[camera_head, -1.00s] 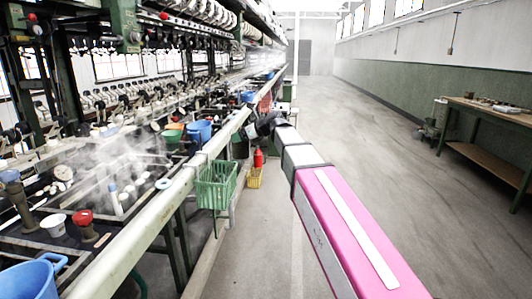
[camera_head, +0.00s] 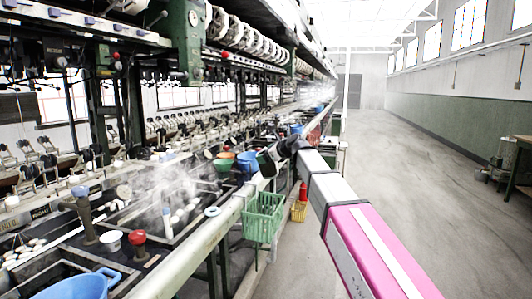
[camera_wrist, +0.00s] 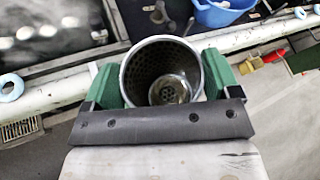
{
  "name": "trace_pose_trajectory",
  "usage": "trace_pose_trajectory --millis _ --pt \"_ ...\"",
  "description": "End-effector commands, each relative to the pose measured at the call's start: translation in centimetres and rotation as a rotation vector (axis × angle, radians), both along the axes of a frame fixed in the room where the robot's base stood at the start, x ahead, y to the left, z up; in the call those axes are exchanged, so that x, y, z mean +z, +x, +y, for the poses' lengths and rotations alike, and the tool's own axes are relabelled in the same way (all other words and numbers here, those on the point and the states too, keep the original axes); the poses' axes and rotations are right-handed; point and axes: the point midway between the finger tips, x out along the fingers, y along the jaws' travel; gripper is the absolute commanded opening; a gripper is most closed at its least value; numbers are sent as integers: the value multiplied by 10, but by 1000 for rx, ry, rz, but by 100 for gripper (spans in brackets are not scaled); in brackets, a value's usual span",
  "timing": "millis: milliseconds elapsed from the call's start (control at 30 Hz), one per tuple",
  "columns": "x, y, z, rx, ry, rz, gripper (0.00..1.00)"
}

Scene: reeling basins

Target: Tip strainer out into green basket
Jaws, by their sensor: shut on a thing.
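The strainer (camera_wrist: 162,72) is a round metal cup with a perforated wall. In the wrist view I look into its open mouth; a round metal part with holes shows at the bottom. My gripper (camera_wrist: 162,82) is shut on it, with a green finger on each side. In the head view my gripper (camera_head: 272,160) is at the arm's far end, and the strainer is hard to make out there. The green basket (camera_head: 263,217) hangs on the outer side of the bench rail, just below my gripper in the picture. I cannot make out the basket in the wrist view.
A long pale rail (camera_head: 205,237) edges the steaming basins on the left. A blue bucket (camera_head: 247,163) stands among the basins; a blue bucket (camera_wrist: 222,12) also shows in the wrist view.

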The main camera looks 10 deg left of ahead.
Motion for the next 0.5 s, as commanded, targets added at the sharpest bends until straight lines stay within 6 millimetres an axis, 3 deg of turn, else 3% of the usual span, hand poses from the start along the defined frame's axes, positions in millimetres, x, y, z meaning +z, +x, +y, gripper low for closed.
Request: trace_pose_trajectory --millis 500 --pt "-36 9 -5 1 -213 -468 41"
